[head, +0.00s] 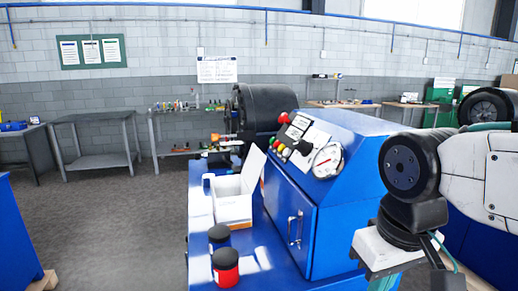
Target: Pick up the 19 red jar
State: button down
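A red jar (225,275) with a black lid stands upright at the front of the blue machine's ledge, close to the bottom edge of the head view. A second jar (219,238) with a black lid and a bluish body stands just behind it. No number can be read on either jar. My arm comes in from the right, with its wrist over the right part of the picture. The fingers of my gripper are not visible. The wrist is well to the right of the red jar and apart from it.
An open white box (233,205) stands on the ledge (255,250) behind the jars. The blue machine cabinet (335,215), with a handle and gauge, rises between the jars and my wrist. A grey workbench (97,119) stands back left; the floor (110,225) left of the machine is clear.

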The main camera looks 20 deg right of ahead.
aim_at(225, 260)
jog(key=z, duration=0.9)
jog(key=k, duration=0.9)
jog(key=u, duration=1.5)
jog(key=i, duration=0.5)
jog(key=z, duration=0.05)
